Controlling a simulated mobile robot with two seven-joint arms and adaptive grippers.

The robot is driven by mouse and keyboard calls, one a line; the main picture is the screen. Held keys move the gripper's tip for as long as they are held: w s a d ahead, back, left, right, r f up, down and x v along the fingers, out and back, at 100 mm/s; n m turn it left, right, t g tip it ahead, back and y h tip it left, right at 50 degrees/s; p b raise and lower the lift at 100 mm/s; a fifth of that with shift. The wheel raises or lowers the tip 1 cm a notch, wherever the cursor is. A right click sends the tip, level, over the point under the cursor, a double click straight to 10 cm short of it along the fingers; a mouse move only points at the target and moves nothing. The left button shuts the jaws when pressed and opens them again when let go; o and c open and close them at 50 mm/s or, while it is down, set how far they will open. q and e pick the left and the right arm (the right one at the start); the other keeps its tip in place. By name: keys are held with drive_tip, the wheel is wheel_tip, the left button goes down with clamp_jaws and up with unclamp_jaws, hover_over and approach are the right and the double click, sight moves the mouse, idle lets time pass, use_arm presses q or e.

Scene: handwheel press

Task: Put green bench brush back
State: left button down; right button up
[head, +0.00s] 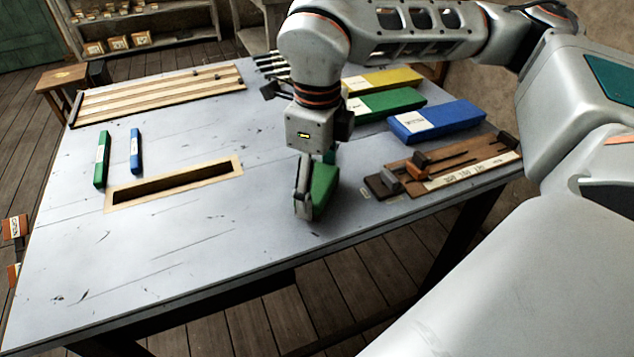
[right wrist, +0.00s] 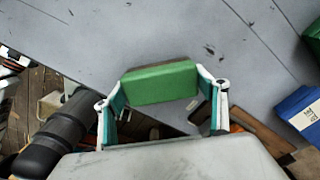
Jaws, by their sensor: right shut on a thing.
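A green block-shaped thing, which I take for the green bench brush (head: 324,187), is held in my right gripper (head: 307,203) over the middle right of the table. It also shows in the right wrist view (right wrist: 160,83), between the two fingers of the gripper (right wrist: 162,105). The fingers grip it at its two ends. No bristles can be made out. In the head view the gripper hides part of it, and I cannot tell whether it touches the table. My left gripper is not in view.
A wooden frame with a long slot (head: 228,169) lies left of the gripper. Slim green (head: 102,160) and blue (head: 135,152) pieces lie beyond it. Yellow (head: 385,80), green (head: 390,104) and blue (head: 437,120) blocks and a wooden slide fixture (head: 480,156) lie right. The front tabletop (head: 190,255) is clear.

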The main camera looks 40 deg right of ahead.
sight(317, 181)
drive_tip(key=shift+f, duration=0.1)
drive_tip(key=o, duration=1.2)
drive_tip(key=shift+c, duration=0.2)
wheel_tip(317, 181, up, 8)
drive_tip(key=shift+f+p, duration=0.1)
drive_tip(key=shift+p, duration=0.6)
wheel_tip(317, 181, up, 4)
drive_tip(key=shift+r+p, duration=0.25)
drive_tip(key=shift+p, duration=0.05)
